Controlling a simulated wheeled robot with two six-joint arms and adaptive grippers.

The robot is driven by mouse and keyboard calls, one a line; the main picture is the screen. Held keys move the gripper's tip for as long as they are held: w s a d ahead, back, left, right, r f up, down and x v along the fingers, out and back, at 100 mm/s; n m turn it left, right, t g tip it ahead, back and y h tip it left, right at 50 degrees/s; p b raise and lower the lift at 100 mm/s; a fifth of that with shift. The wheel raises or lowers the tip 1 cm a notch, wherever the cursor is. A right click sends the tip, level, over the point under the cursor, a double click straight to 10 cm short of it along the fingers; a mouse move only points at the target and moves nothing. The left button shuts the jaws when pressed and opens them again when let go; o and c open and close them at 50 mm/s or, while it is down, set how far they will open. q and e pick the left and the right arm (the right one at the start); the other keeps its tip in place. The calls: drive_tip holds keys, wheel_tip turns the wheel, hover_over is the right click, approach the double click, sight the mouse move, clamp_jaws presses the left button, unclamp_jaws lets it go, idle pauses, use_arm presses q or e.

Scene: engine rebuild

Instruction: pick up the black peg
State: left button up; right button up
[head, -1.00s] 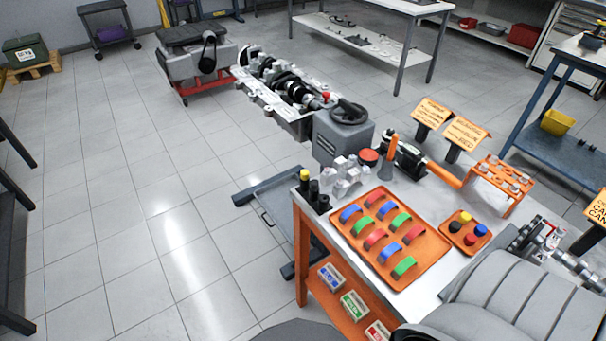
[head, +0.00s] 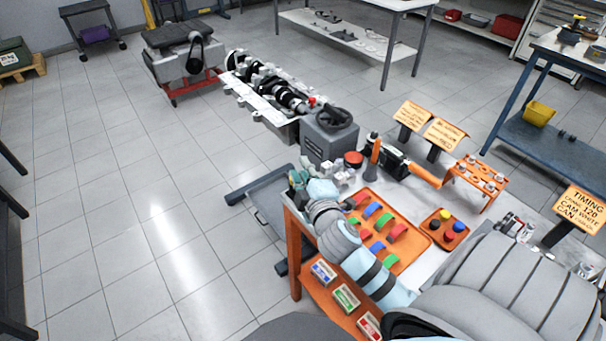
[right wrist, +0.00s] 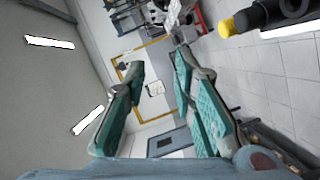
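A small orange tray (head: 421,227) on the workbench holds short round pegs, one of them a black peg (head: 435,224) beside yellow, blue and red ones. My right gripper (head: 299,180) is at the bench's left corner, away from that tray. In the right wrist view its two teal-padded fingers (right wrist: 160,88) are spread, with nothing between them. Dark cylinders (right wrist: 285,12), one yellow-ended (right wrist: 230,25), show at that view's upper right, outside the fingers. In the head view the arm and gripper hide them. My left gripper is not in view.
A larger orange tray (head: 408,262) of coloured half-shells lies partly under my right arm. Behind it stand a grey block with a black handwheel (head: 331,133) and a black tool (head: 394,164). Orange rack (head: 477,178) and sign cards stand right. Floor at left is open.

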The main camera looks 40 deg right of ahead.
drive_tip(key=w+a+r+n+t+y, duration=0.3)
drive_tip(key=w+r+n+t+y, duration=0.25)
drive_tip(key=w+r+n, duration=0.4)
drive_tip(key=w+a+r+n+g+y, duration=0.1)
drive_tip(key=w+a+n+g+y, duration=0.3)
drive_tip(key=n, duration=0.7)
drive_tip(key=w+a+r+n+g+y, duration=0.1)
drive_tip(key=a+n+y, duration=0.1)
drive_tip(key=n+y, duration=0.65)
drive_tip(key=s+d+f+n+g+h, duration=0.4)
drive_tip(key=d+f+n+g+h, duration=0.25)
drive_tip(key=d+n+g, duration=0.35)
drive_tip(key=s+d+f+n+g+h, duration=0.1)
drive_tip(key=s+d+n+g, duration=0.1)
drive_tip(key=s+d+g, duration=0.4)
drive_tip(key=shift+t+h, duration=0.25)
drive_tip(key=shift+t, duration=0.5)
drive_tip(key=shift+s+d+f+b+x, duration=0.1)
drive_tip(key=shift+s+b+x, duration=0.35)
drive_tip(key=shift+b+x, duration=1.35)
drive_tip(key=shift+s+d+f+b+x, duration=0.1)
drive_tip(key=shift+s+b+x, duration=0.55)
drive_tip(key=shift+x, duration=1.95)
drive_tip(key=shift+s+d+f+b+x, duration=0.1)
drive_tip(key=shift+s+b+x, duration=0.15)
drive_tip(key=shift+b+x, duration=1.65)
